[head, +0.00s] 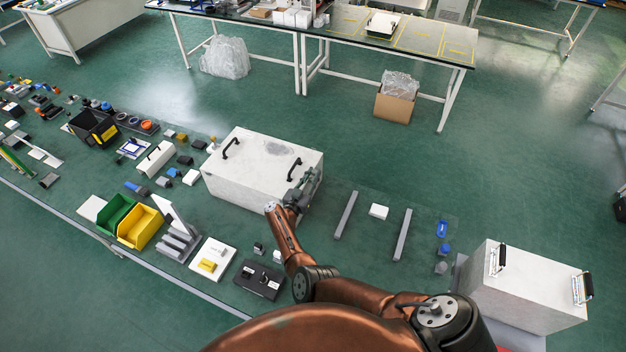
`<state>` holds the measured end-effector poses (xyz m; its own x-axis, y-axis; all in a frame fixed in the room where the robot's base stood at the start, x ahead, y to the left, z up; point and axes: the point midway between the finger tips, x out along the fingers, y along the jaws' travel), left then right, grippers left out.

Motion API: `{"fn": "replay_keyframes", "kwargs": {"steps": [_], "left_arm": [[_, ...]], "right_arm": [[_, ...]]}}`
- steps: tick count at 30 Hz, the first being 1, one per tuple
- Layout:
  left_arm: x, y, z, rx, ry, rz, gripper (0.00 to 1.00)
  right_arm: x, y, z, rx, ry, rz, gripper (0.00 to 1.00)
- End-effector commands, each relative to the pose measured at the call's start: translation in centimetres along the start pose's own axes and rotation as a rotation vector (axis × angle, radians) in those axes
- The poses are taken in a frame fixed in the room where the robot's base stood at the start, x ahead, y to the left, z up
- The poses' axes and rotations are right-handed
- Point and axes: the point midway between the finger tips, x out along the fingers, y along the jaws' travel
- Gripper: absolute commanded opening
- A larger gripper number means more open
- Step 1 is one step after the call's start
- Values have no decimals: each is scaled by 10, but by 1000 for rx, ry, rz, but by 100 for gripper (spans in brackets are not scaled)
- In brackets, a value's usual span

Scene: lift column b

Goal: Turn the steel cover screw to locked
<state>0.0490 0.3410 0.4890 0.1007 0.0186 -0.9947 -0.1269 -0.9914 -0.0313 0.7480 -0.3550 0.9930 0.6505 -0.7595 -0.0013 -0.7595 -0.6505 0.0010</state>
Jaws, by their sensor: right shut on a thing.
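A large white box (245,160) with two black handles on top stands on the bench in the middle of the head view. My right gripper (309,184) is at the right end of this box, in front of its right-hand side. It is shut on a small part there, taken to be the steel cover screw. The fingers and arm hide the screw, and its turned position cannot be read. A faint grey round mark (275,148) shows on the box top. My left gripper is not in view.
Two grey bars (346,214) and a small white block (379,211) lie right of the box. A green bin (115,213), a yellow bin (139,228) and small parts lie to the left. A second white box (520,285) stands at the right.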

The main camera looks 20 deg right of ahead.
Motion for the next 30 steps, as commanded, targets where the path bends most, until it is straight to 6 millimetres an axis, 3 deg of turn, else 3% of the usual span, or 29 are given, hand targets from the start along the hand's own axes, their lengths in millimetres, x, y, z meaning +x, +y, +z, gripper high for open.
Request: {"fn": "replay_keyframes", "kwargs": {"steps": [18,19,26,30], "left_arm": [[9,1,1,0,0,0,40],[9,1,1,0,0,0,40],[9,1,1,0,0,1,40],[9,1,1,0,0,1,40]], "right_arm": [[1,-1,-1,1,1,45,0],[1,-1,-1,1,1,45,17],[1,0,-1,1,1,45,33],[1,0,-1,1,1,45,35]]}}
